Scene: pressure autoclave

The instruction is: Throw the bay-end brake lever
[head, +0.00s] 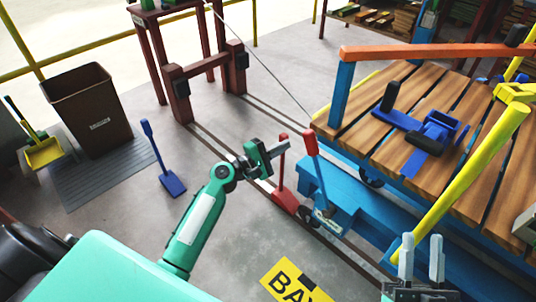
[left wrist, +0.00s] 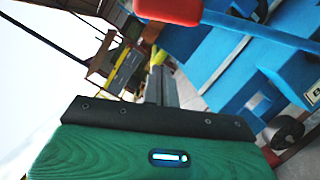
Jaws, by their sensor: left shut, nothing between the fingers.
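A lever with a red grip and blue shaft (head: 311,146) stands on the blue bracket at the near end of the blue cart (head: 345,190). A second, all-red lever (head: 282,165) rises from a red base on the floor just left of it. I cannot tell from a label which is the bay-end brake lever. My left gripper (head: 284,147) is shut and empty, its tips beside the red lever's top. In the left wrist view the red grip (left wrist: 168,10) and blue shaft lie close past the fingers (left wrist: 160,80). My right gripper (head: 422,260) is open and empty, at the lower right.
The cart's slatted wooden deck (head: 400,110) carries a blue clamp-like device (head: 435,130) and an orange rail (head: 430,52). A yellow bar (head: 465,175) slopes beside my right gripper. A brown bin (head: 88,110) and a blue shovel (head: 172,183) stand left.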

